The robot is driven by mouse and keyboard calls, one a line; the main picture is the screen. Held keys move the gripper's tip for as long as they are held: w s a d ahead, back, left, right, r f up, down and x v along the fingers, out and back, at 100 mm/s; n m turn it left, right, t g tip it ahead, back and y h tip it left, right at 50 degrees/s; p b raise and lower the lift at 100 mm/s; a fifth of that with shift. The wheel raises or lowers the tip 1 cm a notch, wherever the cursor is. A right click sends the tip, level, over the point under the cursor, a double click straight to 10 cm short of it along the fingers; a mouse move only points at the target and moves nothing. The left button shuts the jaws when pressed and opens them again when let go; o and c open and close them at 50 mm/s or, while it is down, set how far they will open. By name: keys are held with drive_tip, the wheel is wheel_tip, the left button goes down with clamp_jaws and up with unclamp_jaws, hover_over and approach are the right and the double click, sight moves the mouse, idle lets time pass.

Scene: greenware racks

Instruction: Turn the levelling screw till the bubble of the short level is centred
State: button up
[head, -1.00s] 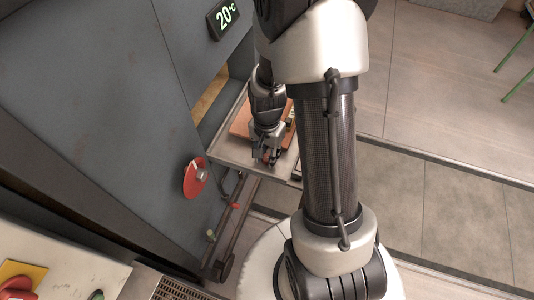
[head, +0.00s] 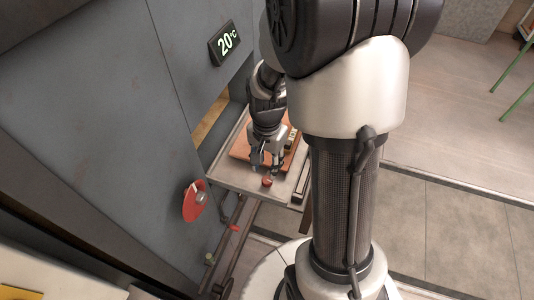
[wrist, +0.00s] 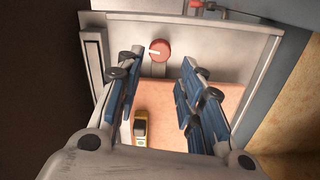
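The levelling screw has a round red head with a white mark (wrist: 160,50), at the edge of the metal tray. It also shows in the head view (head: 267,182), just beyond my fingertips. My gripper (wrist: 159,70) is open and empty, with its blue-padded fingers spread on either side of the line to the screw. In the head view my gripper (head: 264,169) points down over the tray, apart from the screw head. A small yellow and black level (wrist: 140,126) lies on the orange board beside my left finger. Its bubble is too small to read.
The metal tray (head: 236,180) carries the orange board (wrist: 210,95). A grey cabinet wall (head: 110,110) stands close at left, with a red dial (head: 191,203) and a temperature display (head: 225,42).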

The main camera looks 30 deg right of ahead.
drive_tip(key=shift+r, duration=2.35)
drive_tip(key=s+a+r+n+t+b, duration=0.2)
drive_tip(key=s+a+r+n+t, duration=0.2)
drive_tip(key=s+a+r+n, duration=0.6)
drive_tip(key=s+r+n, duration=0.2)
drive_tip(key=s, duration=0.1)
drive_tip(key=shift+s+a+t+b, duration=0.3)
drive_tip(key=shift+b, duration=0.1)
drive_tip(key=shift+r, duration=0.1)
